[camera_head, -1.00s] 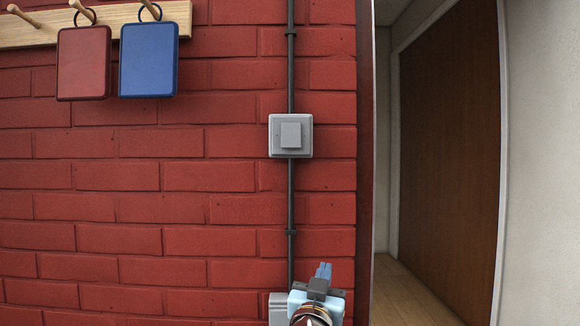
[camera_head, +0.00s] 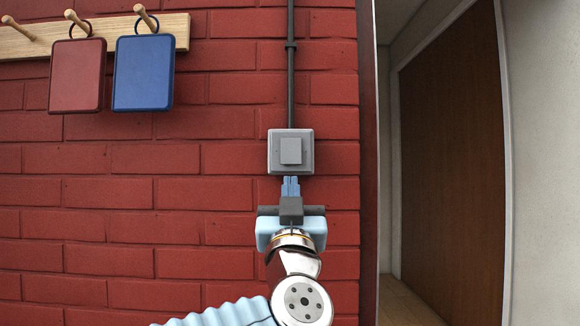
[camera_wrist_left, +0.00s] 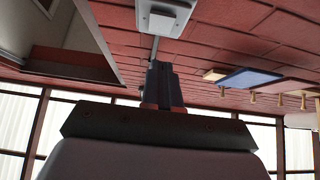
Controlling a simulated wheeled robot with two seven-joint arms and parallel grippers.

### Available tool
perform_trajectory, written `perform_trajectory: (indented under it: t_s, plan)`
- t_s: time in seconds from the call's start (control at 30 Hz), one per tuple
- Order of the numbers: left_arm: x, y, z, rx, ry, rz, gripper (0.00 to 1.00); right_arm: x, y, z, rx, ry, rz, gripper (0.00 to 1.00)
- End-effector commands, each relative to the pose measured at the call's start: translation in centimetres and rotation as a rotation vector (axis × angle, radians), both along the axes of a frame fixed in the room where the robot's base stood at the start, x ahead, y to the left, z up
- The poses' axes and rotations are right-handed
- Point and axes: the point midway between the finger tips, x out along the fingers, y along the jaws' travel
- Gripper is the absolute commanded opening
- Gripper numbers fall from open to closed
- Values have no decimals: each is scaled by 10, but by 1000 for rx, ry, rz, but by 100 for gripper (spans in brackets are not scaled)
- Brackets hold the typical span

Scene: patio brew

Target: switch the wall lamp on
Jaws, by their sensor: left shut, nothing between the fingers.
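A grey square wall switch (camera_head: 291,151) with a raised rocker in its middle is mounted on the red brick wall. My left gripper (camera_head: 291,181) is shut and empty, its blue fingertips pointing up just below the switch plate in the head view. I cannot tell whether the tips touch the wall. In the left wrist view the switch (camera_wrist_left: 166,18) is at the top edge, beyond the shut fingers of my left gripper (camera_wrist_left: 158,68). The wall lamp is not seen in these frames. My right gripper is not in view.
A dark conduit (camera_head: 290,80) runs up the wall from the switch. A wooden peg rail (camera_head: 110,36) at upper left holds a red tag (camera_head: 77,75) and a blue tag (camera_head: 143,72). A doorway with a brown door (camera_head: 450,150) is on the right.

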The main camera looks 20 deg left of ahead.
Motion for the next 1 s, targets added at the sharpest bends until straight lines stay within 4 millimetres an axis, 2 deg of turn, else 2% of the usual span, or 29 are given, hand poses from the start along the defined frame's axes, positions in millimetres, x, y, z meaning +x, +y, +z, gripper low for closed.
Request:
perform_trajectory:
  t_s: [0.03, 0.3, 0.5, 0.7, 1.0]
  plan:
    - [9, 3, 10, -2, 0, 1, 0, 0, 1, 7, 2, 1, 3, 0]
    - [53, 16, 45, -3, 1, 0, 0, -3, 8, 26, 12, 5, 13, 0]
    - [80, 23, 40, 0, 2, 1, 0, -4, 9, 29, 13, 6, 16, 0]
    - [90, 26, 38, 0, 0, 0, 0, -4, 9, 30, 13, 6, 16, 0]
    - [91, 26, 38, 0, 0, 0, 0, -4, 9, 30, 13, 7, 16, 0]
